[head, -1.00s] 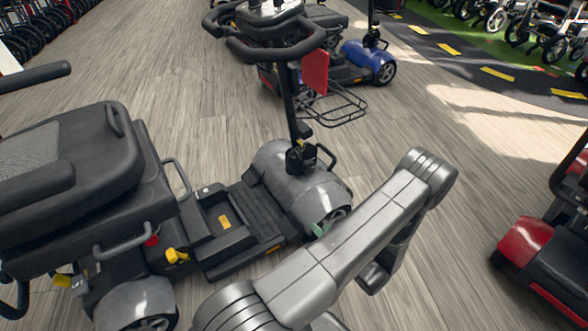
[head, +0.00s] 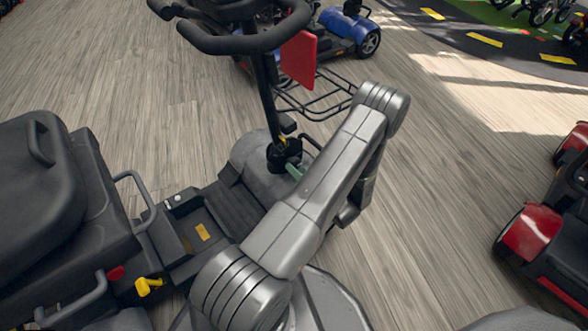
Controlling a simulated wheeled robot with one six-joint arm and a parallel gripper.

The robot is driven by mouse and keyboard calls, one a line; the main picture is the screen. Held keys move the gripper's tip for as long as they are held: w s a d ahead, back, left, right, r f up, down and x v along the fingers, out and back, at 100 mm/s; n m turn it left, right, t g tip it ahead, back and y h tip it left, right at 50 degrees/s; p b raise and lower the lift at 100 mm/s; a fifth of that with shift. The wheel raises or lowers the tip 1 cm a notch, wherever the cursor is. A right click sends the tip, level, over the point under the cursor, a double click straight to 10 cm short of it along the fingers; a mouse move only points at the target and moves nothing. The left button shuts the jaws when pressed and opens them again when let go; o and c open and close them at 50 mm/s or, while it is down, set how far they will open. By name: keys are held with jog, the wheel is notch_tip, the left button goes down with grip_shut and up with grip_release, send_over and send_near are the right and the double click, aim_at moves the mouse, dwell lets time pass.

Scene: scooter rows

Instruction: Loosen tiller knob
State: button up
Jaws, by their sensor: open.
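The grey scooter's black tiller (head: 265,95) rises from its front cover and leans slightly to the left, with black handlebars (head: 235,38) on top. At the tiller's foot is a dark joint (head: 284,152) with a small yellow mark. The tiller knob is too small and dark to tell apart from this joint. My arm reaches over the scooter's front from below. A pale green tip of my gripper (head: 295,172) shows just below and right of the joint; the rest is hidden behind my arm. The gripper is open, and I see nothing held. Contact with the joint cannot be told.
The scooter's seat (head: 40,190) and a yellow lever (head: 148,286) are at the left. A wire basket (head: 315,95) and a red panel (head: 298,60) are beside the tiller. A red scooter (head: 530,235) stands at the right, a blue one (head: 345,25) behind. Open floor lies between.

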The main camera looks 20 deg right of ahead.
jog(key=shift+b+x, duration=0.3)
jog(key=shift+x, duration=1.25)
jog(key=c, duration=1)
